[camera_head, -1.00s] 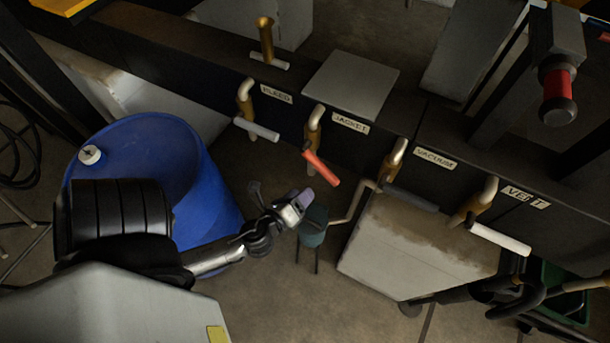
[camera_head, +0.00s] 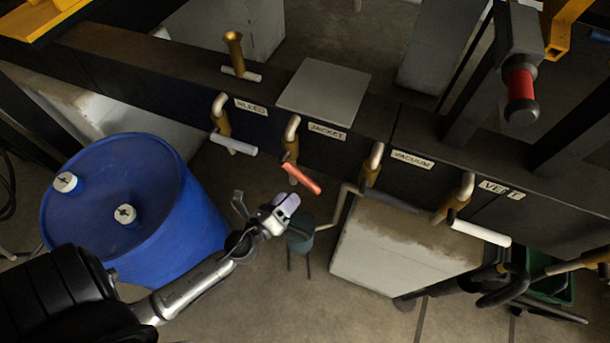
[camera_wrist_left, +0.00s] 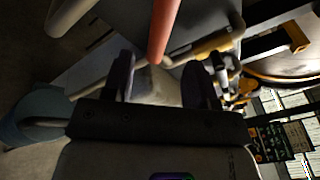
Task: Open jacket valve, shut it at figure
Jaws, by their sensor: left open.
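The jacket valve (camera_head: 291,136) is a brass fitting with a bent pipe on the dark beam, under a label reading JACKET (camera_head: 327,131). Its red lever handle (camera_head: 301,178) slants down to the right. My left gripper (camera_head: 265,201) is open and empty, below and left of the handle, apart from it in the head view. In the left wrist view the red handle (camera_wrist_left: 164,28) comes in from the top, lined up between the two dark fingers (camera_wrist_left: 162,82); I cannot tell the gap in depth. No readable figure shows. My right gripper is not in view.
Similar valves labelled BLEED (camera_head: 233,144), VACUUM (camera_head: 371,166) and VENT (camera_head: 469,227) flank the jacket valve. A blue drum (camera_head: 135,205) stands left of my left gripper. A small green pot (camera_head: 300,236) and a pale block (camera_head: 395,250) stand close on its right.

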